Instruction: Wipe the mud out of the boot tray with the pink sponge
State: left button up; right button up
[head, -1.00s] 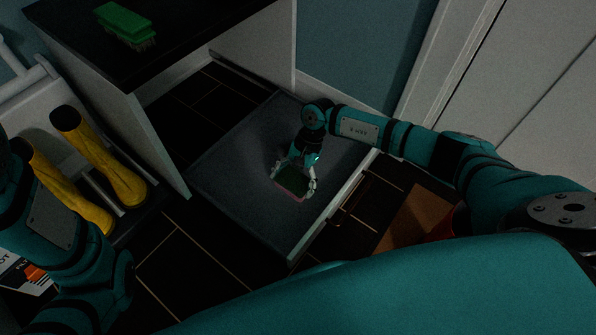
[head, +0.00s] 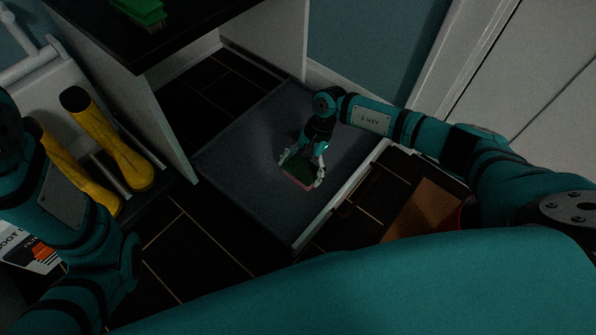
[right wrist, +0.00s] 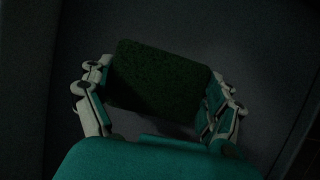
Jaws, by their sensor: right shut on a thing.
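The boot tray (head: 240,189) is a dark grey, shallow tray on the floor, partly beneath the black-topped bench. My right gripper (head: 301,171) is shut on the sponge (head: 300,168), over the middle of the tray. The sponge shows a dark green face and a pink lower edge. In the right wrist view the sponge's green side (right wrist: 160,76) sits between the two fingers. I cannot tell whether it touches the tray floor. No distinct mud patch can be made out in the dim light. My left arm is at the left edge; its gripper is out of view.
A green brush (head: 141,11) lies on the black bench top (head: 180,38). A brown mat (head: 424,213) and a partly hidden red object (head: 462,217) are right of the tray. Dark tiled floor is clear in front.

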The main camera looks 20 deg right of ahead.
jog(key=shift+w+d+f+b, duration=0.1)
jog(key=shift+w+d+b, duration=0.7)
jog(key=shift+d, duration=0.4)
jog(key=shift+w+d+b, duration=0.6)
jog(key=shift+d+b, duration=0.35)
jog(key=shift+d, duration=0.3)
jog(key=shift+w+d+f+b, duration=0.1)
jog(key=shift+w+d+b, duration=0.7)
jog(key=shift+d, duration=0.4)
jog(key=shift+w+d+r, duration=0.1)
jog(key=shift+d+r, duration=0.1)
jog(key=shift+d, duration=0.1)
jog(key=shift+w+d, duration=0.4)
jog(key=shift+d, duration=0.35)
notch_tip(320, 180, up, 8)
jog(key=p, duration=0.6)
